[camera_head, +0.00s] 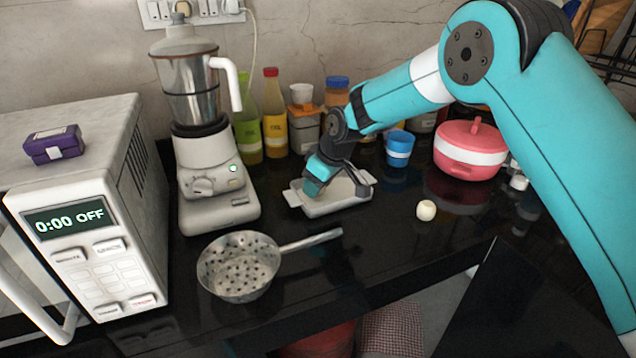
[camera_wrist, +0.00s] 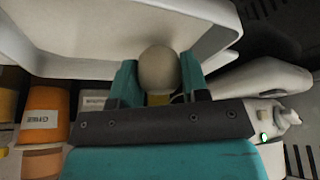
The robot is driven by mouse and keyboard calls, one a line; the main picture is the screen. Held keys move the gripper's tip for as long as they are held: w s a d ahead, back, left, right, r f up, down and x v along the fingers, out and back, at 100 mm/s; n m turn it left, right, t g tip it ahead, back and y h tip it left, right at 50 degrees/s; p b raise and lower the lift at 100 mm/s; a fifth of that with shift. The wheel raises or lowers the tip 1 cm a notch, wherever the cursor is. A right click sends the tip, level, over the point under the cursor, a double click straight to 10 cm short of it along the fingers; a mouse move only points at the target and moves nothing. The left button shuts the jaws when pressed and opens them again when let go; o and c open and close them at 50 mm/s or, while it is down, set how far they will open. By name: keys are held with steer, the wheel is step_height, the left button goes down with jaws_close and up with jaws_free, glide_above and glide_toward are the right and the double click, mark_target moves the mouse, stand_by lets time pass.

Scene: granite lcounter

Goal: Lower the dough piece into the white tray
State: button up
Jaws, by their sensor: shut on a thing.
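The white tray (camera_head: 337,209) lies on the black counter, right of the mixer, with a handle at each end. My gripper (camera_head: 338,188) points down over the tray. In the wrist view my gripper (camera_wrist: 158,78) is shut on a pale round dough piece (camera_wrist: 158,68), one teal finger on each side. The tray's pale inside and rim (camera_wrist: 217,48) show beyond the dough. I cannot tell whether the dough touches the tray floor. In the head view the held dough is hidden by the gripper. A second pale, dough-like piece (camera_head: 426,210) sits on the counter right of the tray.
A mixer (camera_head: 205,150) stands left of the tray, and a metal strainer (camera_head: 240,268) lies in front. Bottles (camera_head: 273,115) and jars line the wall behind. A blue cup (camera_head: 399,149) and a red-and-white pot (camera_head: 470,150) stand to the right. A microwave (camera_head: 85,230) is far left.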

steer(key=shift+f+b, duration=0.45)
steer(key=shift+f, duration=0.3)
stand_by(0.4)
steer(key=o, duration=1)
steer(key=shift+r, duration=0.1)
